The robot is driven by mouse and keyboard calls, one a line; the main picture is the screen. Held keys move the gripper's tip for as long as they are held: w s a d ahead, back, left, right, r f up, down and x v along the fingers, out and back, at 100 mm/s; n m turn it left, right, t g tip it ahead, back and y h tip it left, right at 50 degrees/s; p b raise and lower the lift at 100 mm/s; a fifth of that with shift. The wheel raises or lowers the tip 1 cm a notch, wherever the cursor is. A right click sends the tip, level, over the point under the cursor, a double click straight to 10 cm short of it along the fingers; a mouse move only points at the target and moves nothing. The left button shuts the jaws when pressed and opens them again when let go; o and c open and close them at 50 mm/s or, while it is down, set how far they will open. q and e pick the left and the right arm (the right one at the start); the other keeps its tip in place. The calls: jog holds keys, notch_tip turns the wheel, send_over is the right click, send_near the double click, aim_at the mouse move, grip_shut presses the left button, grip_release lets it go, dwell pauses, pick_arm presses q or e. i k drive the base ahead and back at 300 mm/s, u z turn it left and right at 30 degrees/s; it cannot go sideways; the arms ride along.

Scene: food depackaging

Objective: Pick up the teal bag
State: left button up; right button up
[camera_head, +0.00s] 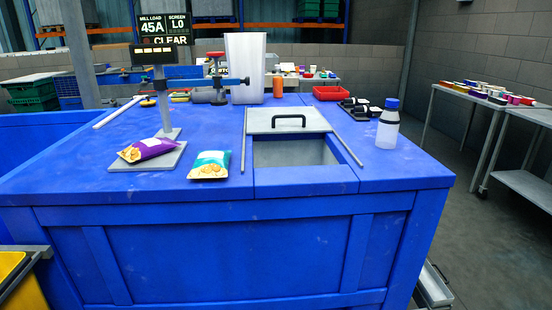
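The teal bag (210,165) lies flat on the blue table, left of the opening in the tabletop. It has a teal upper part and a picture of yellowish food on its lower part. A purple bag (147,149) lies to its left on the grey base plate of a display stand, apart from the teal bag. Neither of my grippers shows in the head view.
The blue table (110,190) has a square opening (290,153) with a grey handled lid (287,120) slid back behind it. A display stand (166,95) rises behind the bags. A bottle with a blue cap (388,125) stands at right. A red tray (332,93) sits farther back.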

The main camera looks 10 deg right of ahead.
aim_at(216, 168)
jog(key=z, duration=1.35)
jog(key=i, duration=0.85)
jog(key=u, duration=2.7)
